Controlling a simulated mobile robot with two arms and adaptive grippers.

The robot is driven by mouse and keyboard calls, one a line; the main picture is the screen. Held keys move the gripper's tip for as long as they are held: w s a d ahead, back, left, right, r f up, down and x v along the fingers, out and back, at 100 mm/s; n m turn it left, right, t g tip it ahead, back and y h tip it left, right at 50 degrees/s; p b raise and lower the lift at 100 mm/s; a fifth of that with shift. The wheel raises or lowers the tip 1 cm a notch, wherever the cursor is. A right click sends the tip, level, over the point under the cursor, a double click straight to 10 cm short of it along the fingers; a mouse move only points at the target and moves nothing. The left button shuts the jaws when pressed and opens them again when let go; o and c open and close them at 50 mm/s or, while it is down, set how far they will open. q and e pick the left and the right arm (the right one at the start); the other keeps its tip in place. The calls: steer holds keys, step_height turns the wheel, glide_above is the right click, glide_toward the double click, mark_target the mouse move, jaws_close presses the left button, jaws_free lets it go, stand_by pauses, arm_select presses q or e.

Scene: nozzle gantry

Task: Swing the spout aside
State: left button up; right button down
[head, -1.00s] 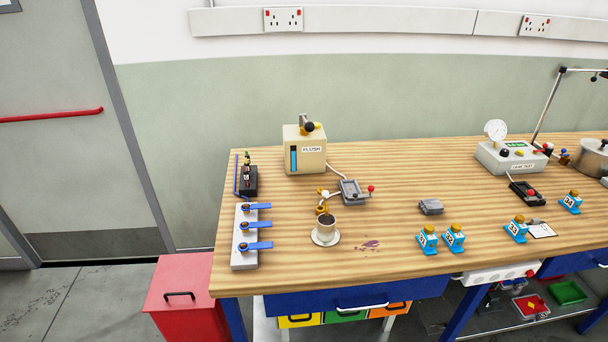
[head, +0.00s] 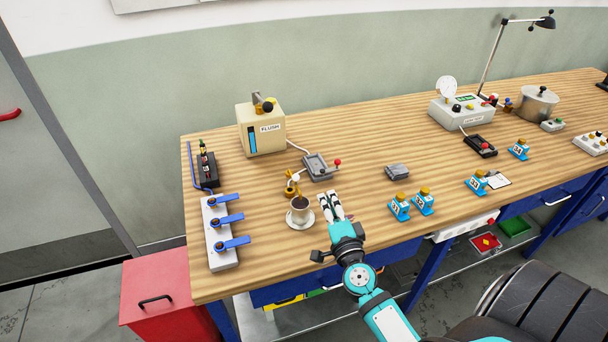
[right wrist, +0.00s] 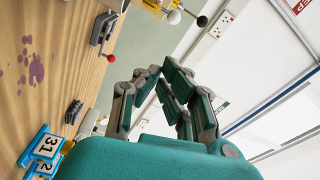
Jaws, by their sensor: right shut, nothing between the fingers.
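The brass spout (head: 290,188) with a white ball knob (head: 296,178) stands on the bench, just behind a dark-filled cup (head: 299,203) on a round pale base (head: 301,219). My right gripper (head: 329,196) is shut and empty, in front of and to the right of the spout, beside the cup and apart from the knob. In the right wrist view its fingers (right wrist: 163,72) come together, with a white ball knob (right wrist: 174,17) beyond them near the top edge. My left gripper is not in view.
A grey tray device (head: 319,167) with a red-knobbed lever stands behind the spout. The cream FLUSH box (head: 262,128) is behind it. Blue-handled valves (head: 222,232) stand at the left.

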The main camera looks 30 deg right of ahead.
mark_target(294, 180)
steer(key=shift+s+d+m+h, duration=0.1)
steer(key=shift+d+m+h, duration=0.4)
steer(key=shift+d+m, duration=0.15)
steer(key=w, duration=0.9)
steer(key=shift+w+a+p, duration=0.2)
steer(key=shift+w+p, duration=0.05)
steer(key=shift+p, duration=0.15)
steer(key=shift+f, duration=0.1)
